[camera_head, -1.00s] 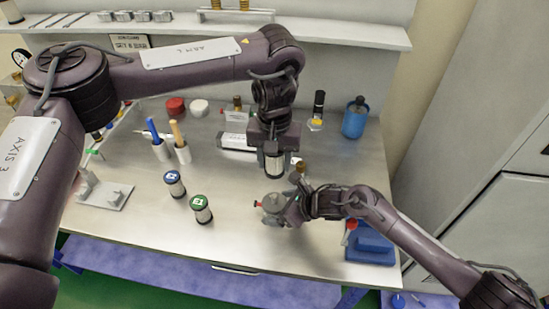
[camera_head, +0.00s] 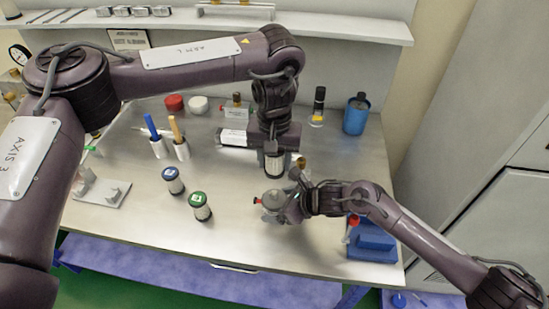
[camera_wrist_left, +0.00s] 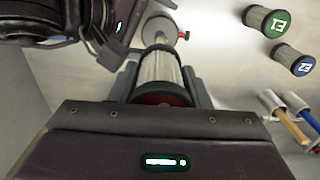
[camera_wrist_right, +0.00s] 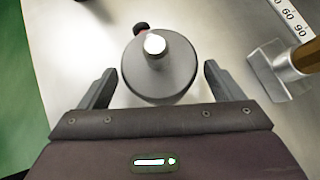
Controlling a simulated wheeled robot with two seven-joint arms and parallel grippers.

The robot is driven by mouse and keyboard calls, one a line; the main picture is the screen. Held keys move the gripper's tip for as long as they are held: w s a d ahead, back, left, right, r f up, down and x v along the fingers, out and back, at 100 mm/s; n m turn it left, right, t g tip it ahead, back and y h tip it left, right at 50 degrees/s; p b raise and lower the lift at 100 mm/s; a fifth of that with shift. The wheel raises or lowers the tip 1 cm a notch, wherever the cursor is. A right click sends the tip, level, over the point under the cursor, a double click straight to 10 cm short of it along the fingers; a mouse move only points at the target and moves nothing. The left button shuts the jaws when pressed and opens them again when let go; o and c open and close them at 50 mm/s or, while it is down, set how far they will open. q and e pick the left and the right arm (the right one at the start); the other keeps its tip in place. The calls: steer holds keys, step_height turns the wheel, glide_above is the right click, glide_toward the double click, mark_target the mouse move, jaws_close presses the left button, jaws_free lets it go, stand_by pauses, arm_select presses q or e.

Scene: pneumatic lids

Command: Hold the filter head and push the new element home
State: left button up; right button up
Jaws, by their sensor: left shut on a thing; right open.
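My left gripper (camera_head: 273,152) is shut on a pale pleated filter element (camera_head: 274,164), pointing down above the bench. The left wrist view shows this element (camera_wrist_left: 160,72) between the fingers, with a dark red end nearest the camera. The grey round filter head (camera_head: 272,200) sits on the bench just in front of the element, with a small red part on its left. In the right wrist view, the filter head (camera_wrist_right: 158,72) lies between the open fingers of my right gripper (camera_wrist_right: 159,78), with gaps visible on both sides. Contact between element and head cannot be told.
Two more elements, blue-topped E2 (camera_head: 172,181) and green-topped E1 (camera_head: 200,206), stand to the left. Cups with blue and orange handles (camera_head: 173,130) stand behind them. A blue block (camera_head: 372,240) is at the right front, a blue container (camera_head: 356,115) at the back right. The front middle is clear.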

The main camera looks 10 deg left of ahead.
steer(key=shift+c, duration=0.2)
steer(key=c, duration=1)
steer(key=shift+o, duration=0.2)
arm_select(q)
steer(key=shift+s+f, duration=0.1)
steer(key=shift+f, duration=0.1)
arm_select(e)
steer(key=shift+f, duration=0.15)
steer(key=shift+s+d+f, duration=0.1)
steer(key=shift+s+f, duration=0.05)
steer(key=shift+s, duration=0.05)
